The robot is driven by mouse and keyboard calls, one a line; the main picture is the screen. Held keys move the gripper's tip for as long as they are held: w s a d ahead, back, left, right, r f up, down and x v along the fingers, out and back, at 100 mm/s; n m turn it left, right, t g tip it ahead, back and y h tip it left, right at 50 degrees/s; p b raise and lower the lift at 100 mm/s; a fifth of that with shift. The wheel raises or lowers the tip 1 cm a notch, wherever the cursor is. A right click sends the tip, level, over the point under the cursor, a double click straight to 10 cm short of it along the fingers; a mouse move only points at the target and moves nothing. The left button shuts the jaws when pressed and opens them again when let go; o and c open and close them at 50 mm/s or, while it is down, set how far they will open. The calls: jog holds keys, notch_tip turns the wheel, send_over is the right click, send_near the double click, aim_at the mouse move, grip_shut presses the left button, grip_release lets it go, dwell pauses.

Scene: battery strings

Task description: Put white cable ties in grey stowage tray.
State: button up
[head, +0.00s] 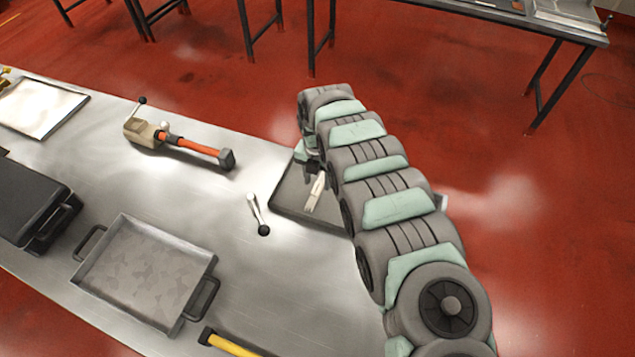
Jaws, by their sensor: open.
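A grey tray (287,205) lies on the bench near its right edge, partly covered by my arm. A pale, narrow bundle (315,194), which looks like the white cable ties, shows over the tray floor. I cannot tell for certain whether it rests on the floor or stands slightly above it. My gripper (313,170) is at the upper end of the bundle, over the tray. It is open, but its fingers are small and partly hidden by my arm.
A handled metal pan (192,256) sits front left, beside a black case (30,205). A white lever with a black knob (258,215) lies left of the tray. A yellow-handled tool (230,345) lies at the front.

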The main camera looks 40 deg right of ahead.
aim_at(317, 188)
notch_tip(317, 188, up, 9)
jog(key=p, duration=0.1)
jog(key=shift+r, duration=0.2)
jog(key=shift+c, duration=0.4)
dwell(0.9)
